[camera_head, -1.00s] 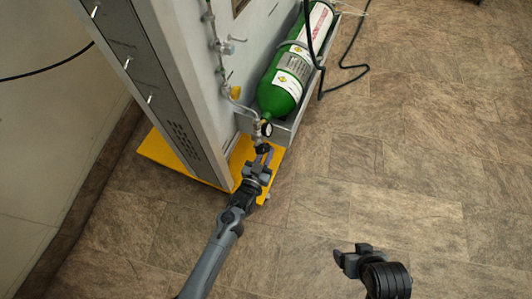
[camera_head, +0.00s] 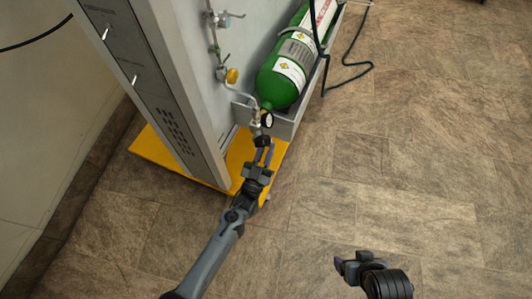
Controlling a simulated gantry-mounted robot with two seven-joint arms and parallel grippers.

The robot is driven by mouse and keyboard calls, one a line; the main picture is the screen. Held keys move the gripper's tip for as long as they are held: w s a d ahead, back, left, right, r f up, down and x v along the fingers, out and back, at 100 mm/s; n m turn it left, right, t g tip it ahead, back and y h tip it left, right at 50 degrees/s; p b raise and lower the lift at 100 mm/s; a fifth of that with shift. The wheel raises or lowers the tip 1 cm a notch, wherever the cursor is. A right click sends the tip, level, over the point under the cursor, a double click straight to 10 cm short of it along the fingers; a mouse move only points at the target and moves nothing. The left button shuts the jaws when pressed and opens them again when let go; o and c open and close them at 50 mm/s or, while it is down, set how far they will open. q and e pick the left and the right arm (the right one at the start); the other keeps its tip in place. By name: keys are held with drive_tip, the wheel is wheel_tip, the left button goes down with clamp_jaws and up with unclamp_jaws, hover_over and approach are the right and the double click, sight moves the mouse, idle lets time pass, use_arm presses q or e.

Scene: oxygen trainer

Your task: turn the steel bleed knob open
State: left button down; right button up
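A grey cabinet (camera_head: 193,70) carries thin piping with small fittings. A silver fitting with a handle (camera_head: 222,19) sits high on it, and a yellow knob (camera_head: 232,75) sits lower. I cannot tell for sure which fitting is the steel bleed knob. Below the green cylinder (camera_head: 277,84) are a round gauge (camera_head: 267,120) and a dark knob (camera_head: 263,141). My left gripper (camera_head: 263,153) is just below the dark knob, its two fingers apart and pointing at it, with nothing seen between them. My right gripper (camera_head: 350,262) is over bare floor at lower right; its finger gap is unclear.
A yellow base plate (camera_head: 160,153) juts out under the cabinet. A black hose (camera_head: 326,66) hangs by the cylinder and trails onto the floor. The tiled floor (camera_head: 430,150) at right is clear.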

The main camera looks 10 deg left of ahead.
use_arm(q)
drive_tip(key=shift+w+f+t, duration=0.1)
drive_tip(key=shift+f+t, duration=0.05)
drive_tip(key=shift+t, duration=0.45)
drive_tip(key=c, duration=1.3)
unclamp_jaws()
drive_tip(key=p+v, duration=0.2)
drive_tip(key=v, duration=0.9)
drive_tip(key=shift+w+f, duration=0.15)
